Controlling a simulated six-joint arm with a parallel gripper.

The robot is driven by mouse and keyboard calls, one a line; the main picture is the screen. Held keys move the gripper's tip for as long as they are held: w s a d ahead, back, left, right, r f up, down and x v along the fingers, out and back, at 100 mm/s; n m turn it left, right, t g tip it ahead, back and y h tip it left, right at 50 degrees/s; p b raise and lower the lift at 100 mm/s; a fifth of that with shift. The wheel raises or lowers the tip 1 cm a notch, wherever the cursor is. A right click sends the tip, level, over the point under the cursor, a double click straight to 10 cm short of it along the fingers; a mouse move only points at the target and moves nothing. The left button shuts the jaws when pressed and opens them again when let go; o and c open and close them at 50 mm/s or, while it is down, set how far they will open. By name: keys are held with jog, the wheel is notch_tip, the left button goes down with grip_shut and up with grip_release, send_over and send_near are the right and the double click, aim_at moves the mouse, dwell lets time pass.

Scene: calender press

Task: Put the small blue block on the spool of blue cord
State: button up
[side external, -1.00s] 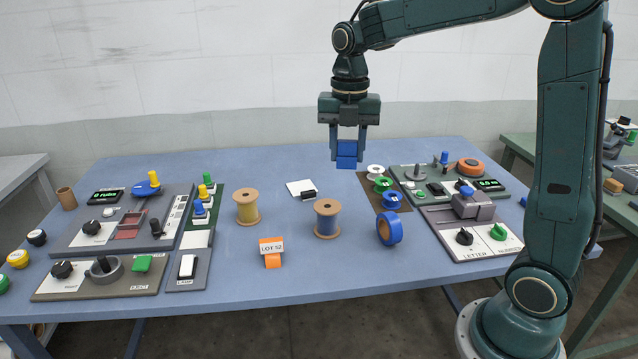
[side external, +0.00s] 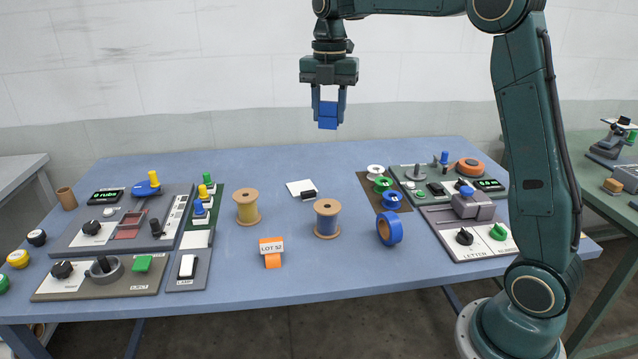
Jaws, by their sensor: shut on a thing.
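My gripper (side external: 328,108) is shut on the small blue block (side external: 328,118) and holds it well above the table, toward the back. The block hangs between the two fingers and its lower part sticks out below them. The spool of blue cord (side external: 327,220) stands upright near the middle of the table, with tan wooden ends and greyish-blue cord. In the picture the block is almost straight above this spool, with a wide gap between them.
A spool of yellow cord (side external: 247,207) stands to the left. A blue tape roll (side external: 390,229) stands to the right. A white card (side external: 300,188) with a black piece lies behind. An orange LOT 52 tag (side external: 272,252) is in front. Control panels (side external: 115,220) fill both sides.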

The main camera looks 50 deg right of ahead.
notch_tip(320, 180, down, 16)
jog(key=shift+r, duration=0.15)
dwell(0.4)
jog(key=shift+f, duration=2.15)
jog(key=shift+f, duration=0.1)
jog(key=o, duration=1)
jog(key=shift+c, duration=0.2)
notch_tip(320, 180, up, 12)
